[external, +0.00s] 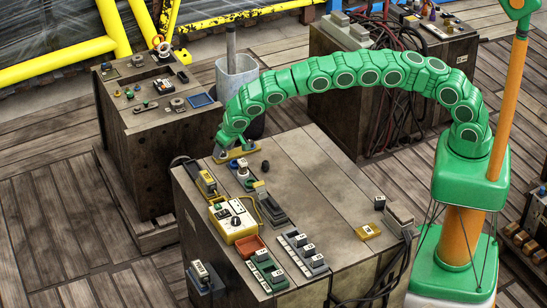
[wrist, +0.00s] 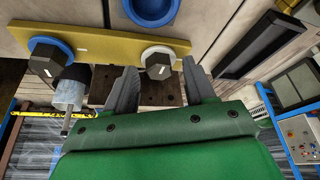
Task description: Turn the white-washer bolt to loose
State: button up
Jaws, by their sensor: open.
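The white-washer bolt (wrist: 158,66) has a dark hex head on a white washer. It is at the right end of a yellow bar (wrist: 105,54) in the wrist view. A second dark hex bolt with a blue washer (wrist: 45,58) is at the bar's left end. My gripper (wrist: 160,68) is open, its two dark fingers on either side of the white-washer bolt head in the picture, with gaps at both sides. I cannot tell how deep the fingertips reach. In the external view my gripper (external: 222,150) is over the yellow bar (external: 236,153) at the bench's far edge.
A blue ring (wrist: 152,10) lies beyond the bar, and a dark tray-like part (wrist: 245,40) to its right. The bench top (external: 315,170) carries a yellow control box (external: 233,222), a red tray (external: 250,246) and switch blocks (external: 303,250). Its middle right is mostly clear.

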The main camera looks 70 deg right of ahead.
dwell(0.3)
grip_shut()
